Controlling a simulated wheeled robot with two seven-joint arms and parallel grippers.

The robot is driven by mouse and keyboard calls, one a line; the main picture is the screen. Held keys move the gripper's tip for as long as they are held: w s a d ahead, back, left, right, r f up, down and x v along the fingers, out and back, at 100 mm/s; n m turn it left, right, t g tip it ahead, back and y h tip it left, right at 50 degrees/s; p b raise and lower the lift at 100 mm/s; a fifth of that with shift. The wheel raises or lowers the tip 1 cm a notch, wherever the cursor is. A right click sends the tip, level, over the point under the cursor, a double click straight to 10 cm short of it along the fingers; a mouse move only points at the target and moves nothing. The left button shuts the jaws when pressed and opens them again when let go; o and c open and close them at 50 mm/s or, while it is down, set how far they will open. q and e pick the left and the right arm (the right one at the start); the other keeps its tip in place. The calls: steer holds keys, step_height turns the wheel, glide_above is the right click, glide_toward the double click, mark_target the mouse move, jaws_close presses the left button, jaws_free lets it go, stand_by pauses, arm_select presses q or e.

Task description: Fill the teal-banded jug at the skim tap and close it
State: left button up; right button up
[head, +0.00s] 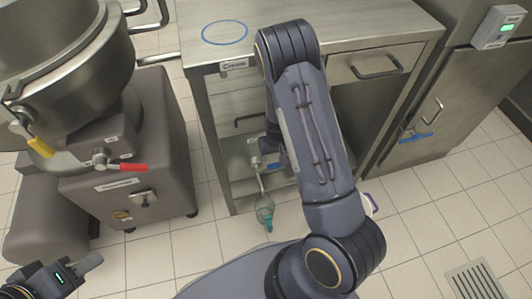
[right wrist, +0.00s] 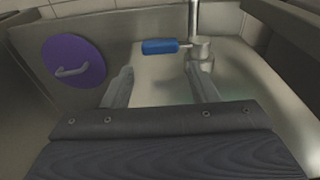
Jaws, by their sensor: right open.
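A clear jug with teal on it (head: 265,212) stands low beneath a tap spout at the front of the counter unit in the head view. Its fill level is too small to tell. A blue tap lever (right wrist: 165,46) sits just beyond my right gripper's fingers in the right wrist view, and it also shows in the head view (head: 275,166). My right gripper (right wrist: 160,88) is open, with nothing between its fingers; my right arm mostly hides it in the head view. My left gripper (head: 85,267) is at the lower left, away from the jug. No skim label is readable.
A purple disc with a handle (right wrist: 75,60) is left of the lever. A steel kettle machine (head: 125,150) with yellow and red levers stands at the left.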

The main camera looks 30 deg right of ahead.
mark_target(274, 164)
steer(key=f+b, duration=0.1)
steer(key=f, duration=0.1)
steer(key=f+b, duration=0.1)
steer(key=f, duration=0.1)
steer(key=f+b, duration=0.1)
steer(key=f, duration=0.2)
steer(key=shift+w, duration=0.35)
steer(key=c, duration=0.6)
